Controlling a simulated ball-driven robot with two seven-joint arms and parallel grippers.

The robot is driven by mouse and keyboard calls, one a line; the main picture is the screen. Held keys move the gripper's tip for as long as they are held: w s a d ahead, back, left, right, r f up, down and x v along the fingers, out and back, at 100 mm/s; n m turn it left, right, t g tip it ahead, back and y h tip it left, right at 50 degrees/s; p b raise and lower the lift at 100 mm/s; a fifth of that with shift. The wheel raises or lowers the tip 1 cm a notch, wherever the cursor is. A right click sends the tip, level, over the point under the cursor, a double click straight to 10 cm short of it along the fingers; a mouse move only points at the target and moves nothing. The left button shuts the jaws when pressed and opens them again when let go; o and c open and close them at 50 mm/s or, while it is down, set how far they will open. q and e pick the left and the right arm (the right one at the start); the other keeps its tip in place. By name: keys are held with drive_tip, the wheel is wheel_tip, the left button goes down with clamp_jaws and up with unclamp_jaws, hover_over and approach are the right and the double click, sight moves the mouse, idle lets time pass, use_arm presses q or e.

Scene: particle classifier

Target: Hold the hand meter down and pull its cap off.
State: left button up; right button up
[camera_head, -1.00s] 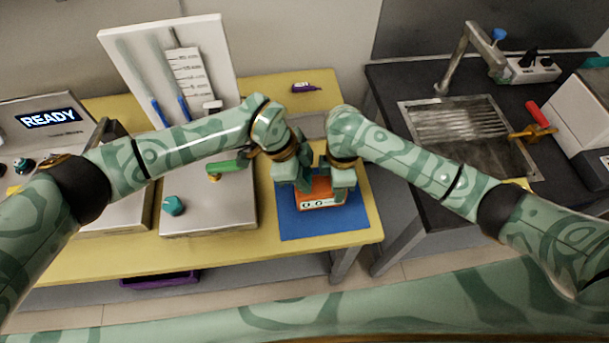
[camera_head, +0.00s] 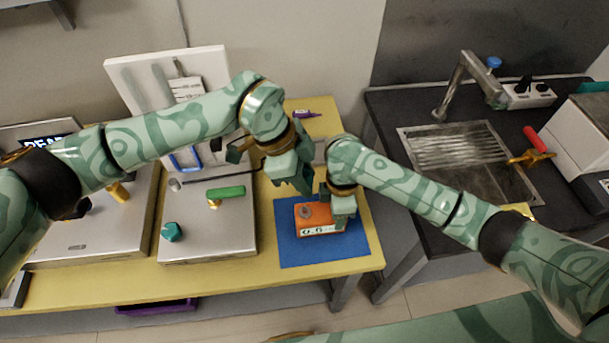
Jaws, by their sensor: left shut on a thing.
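The orange hand meter (camera_head: 314,229) lies on a blue mat (camera_head: 350,248), its white display strip facing me. A round grey part shows on its top left. My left gripper (camera_head: 300,183) is raised above and a little left of the meter, apart from it. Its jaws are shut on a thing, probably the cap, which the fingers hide. My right gripper (camera_head: 335,203) is at the meter's right end. Its fingers stand apart at the far and near sides of that end and cover part of it. Whether they grip or only press is unclear.
Left of the mat is a metal panel with a green handle (camera_head: 226,192) and a teal knob (camera_head: 171,232). A white board (camera_head: 135,75) stands behind it. A small purple item (camera_head: 305,114) lies at the back. A dark counter with a sink (camera_head: 465,150) is at right, across a gap.

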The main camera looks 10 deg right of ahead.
use_arm(q)
drive_tip(key=shift+r, duration=0.15)
drive_tip(key=shift+r, duration=2.15)
drive_tip(key=shift+r, duration=1.5)
use_arm(e)
drive_tip(key=o, duration=1.6)
drive_tip(key=shift+c, duration=0.2)
